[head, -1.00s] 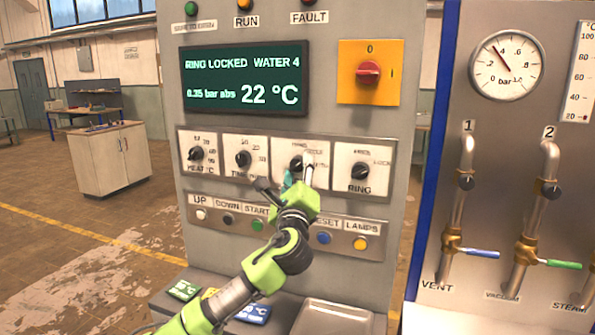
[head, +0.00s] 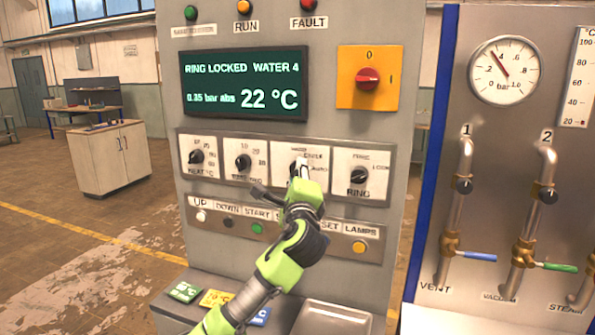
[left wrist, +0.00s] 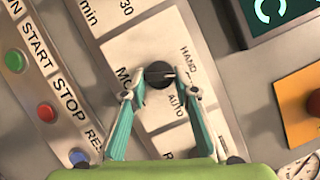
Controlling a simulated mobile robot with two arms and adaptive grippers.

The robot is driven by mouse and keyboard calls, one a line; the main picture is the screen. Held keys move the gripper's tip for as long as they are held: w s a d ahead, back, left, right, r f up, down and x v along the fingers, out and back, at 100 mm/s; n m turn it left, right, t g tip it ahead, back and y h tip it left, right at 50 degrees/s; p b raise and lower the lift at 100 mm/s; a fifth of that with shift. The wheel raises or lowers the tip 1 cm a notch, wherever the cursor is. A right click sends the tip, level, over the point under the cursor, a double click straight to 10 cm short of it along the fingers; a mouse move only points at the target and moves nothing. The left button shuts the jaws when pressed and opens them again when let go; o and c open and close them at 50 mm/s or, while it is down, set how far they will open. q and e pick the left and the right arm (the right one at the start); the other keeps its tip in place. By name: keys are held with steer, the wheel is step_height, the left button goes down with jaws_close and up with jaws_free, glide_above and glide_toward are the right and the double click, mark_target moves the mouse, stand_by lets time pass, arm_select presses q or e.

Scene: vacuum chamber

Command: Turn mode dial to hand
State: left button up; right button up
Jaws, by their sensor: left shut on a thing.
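The mode dial is a black round knob (left wrist: 158,74) on a white plate in the left wrist view. Its pale pointer line faces right in that view, between the printed words HAND and AUTO. My left gripper (left wrist: 161,88) has its teal fingers on either side of the knob, shut on it. In the head view my left gripper (head: 299,172) reaches the third plate of the dial row and hides most of the knob. My right gripper is not in view.
The heat dial (head: 196,156), time dial (head: 243,161) and ring dial (head: 359,174) flank it. Below is a push-button row (head: 228,221). Above are a display (head: 245,80) and a red switch on a yellow plate (head: 368,78). Valve pipes (head: 462,190) stand at the right.

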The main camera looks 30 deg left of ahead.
arm_select(q)
steer(key=shift+d+r+n+g+p, duration=0.1)
steer(key=shift+n+g+p, duration=0.45)
steer(key=shift+n, duration=0.55)
steer(key=shift+r+n+g+p, duration=0.1)
steer(key=shift+n+g+p, duration=0.15)
steer(key=shift+n+p, duration=0.65)
steer(key=shift+n, duration=0.3)
steer(key=o, duration=1.1)
steer(key=v, duration=1.2)
steer(key=shift+r, duration=0.15)
steer(key=shift+h, duration=0.3)
